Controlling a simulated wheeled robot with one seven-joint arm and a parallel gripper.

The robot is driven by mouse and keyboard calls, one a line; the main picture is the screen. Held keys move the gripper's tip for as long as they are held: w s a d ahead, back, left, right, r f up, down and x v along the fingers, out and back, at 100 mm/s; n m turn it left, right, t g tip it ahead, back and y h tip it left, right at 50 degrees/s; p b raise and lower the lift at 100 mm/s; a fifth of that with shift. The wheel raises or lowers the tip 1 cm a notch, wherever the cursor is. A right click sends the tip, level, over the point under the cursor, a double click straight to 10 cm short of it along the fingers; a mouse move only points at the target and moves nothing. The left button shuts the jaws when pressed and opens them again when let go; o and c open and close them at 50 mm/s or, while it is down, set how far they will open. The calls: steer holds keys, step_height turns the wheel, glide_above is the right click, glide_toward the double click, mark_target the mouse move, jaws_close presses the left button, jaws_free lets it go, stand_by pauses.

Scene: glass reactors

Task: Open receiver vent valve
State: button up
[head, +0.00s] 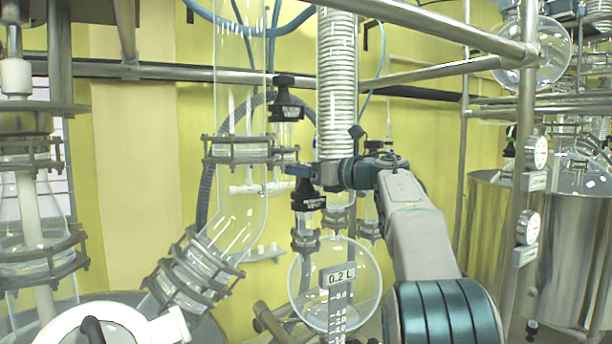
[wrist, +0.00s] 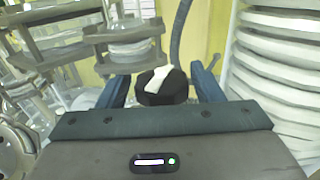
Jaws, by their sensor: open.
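A black valve knob (head: 308,200) sits on the glass neck above the round receiver flask (head: 312,290), which carries a "0.2 L" scale label. I take this as the receiver vent valve. My gripper (head: 303,172) is just above and around the top of this knob. In the wrist view, the black knob (wrist: 152,98) with a white pointer bar shows between the two blue fingers of my gripper (wrist: 160,80). The fingers are apart, with gaps visible on both sides of the knob. The lower part of the knob is hidden behind the gripper body in that view.
Another black valve knob (head: 286,98) is higher up. A coiled column (head: 337,85) stands close behind my gripper, and a clamped glass tube (head: 240,185) is at left. Metal rails (head: 430,20) cross above my arm. A steel vessel (head: 567,245) stands at right.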

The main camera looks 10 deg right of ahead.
steer(key=shift+a+f+m+t+h+b, duration=0.3)
steer(key=shift+f+m+t+h+b, duration=0.1)
steer(key=shift+m+h+b, duration=0.1)
steer(key=shift+s+d+r+m+t+h+b, duration=0.1)
steer(key=shift+d+r+m+t+h+b, duration=0.1)
steer(key=shift+m+t+h+b, duration=0.5)
steer(key=shift+d+r+m+t+h, duration=0.15)
steer(key=shift+m+t+h, duration=0.55)
steer(key=shift+h, duration=0.5)
steer(key=m+h+p, duration=0.1)
steer(key=h, duration=0.1)
steer(key=m+t+h+p, duration=0.1)
steer(key=shift+r+m+h, duration=0.2)
steer(key=shift+m+h, duration=0.2)
steer(key=shift+f+m+t+h+p, duration=0.2)
steer(key=shift+m+t+h+p, duration=0.1)
steer(key=shift+m+h+p, duration=0.4)
